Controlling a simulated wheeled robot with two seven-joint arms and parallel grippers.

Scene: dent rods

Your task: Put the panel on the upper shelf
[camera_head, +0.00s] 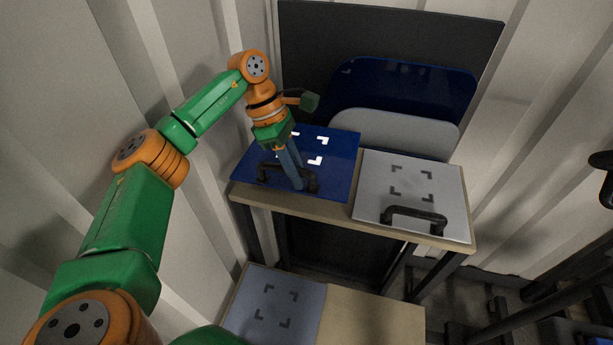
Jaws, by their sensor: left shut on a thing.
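The blue panel (338,172) with white corner marks and a dark handle (268,177) is at the left half of the upper shelf (335,215). It looks flat on or just over the wood; I cannot tell if it touches. My left gripper (298,184) comes down from above and is shut on the handle of the blue panel. The gripper and wrist hide part of the panel's middle. A grey panel (385,190) with dark corner marks and a black handle (414,216) lies on the right half of the upper shelf.
A lower shelf (370,318) holds a grey-blue panel (275,300) on its left; its right part is bare wood. A dark board (305,55), a blue rounded panel (410,85) and a grey rounded one (390,132) stand behind. Corrugated walls close in on the left.

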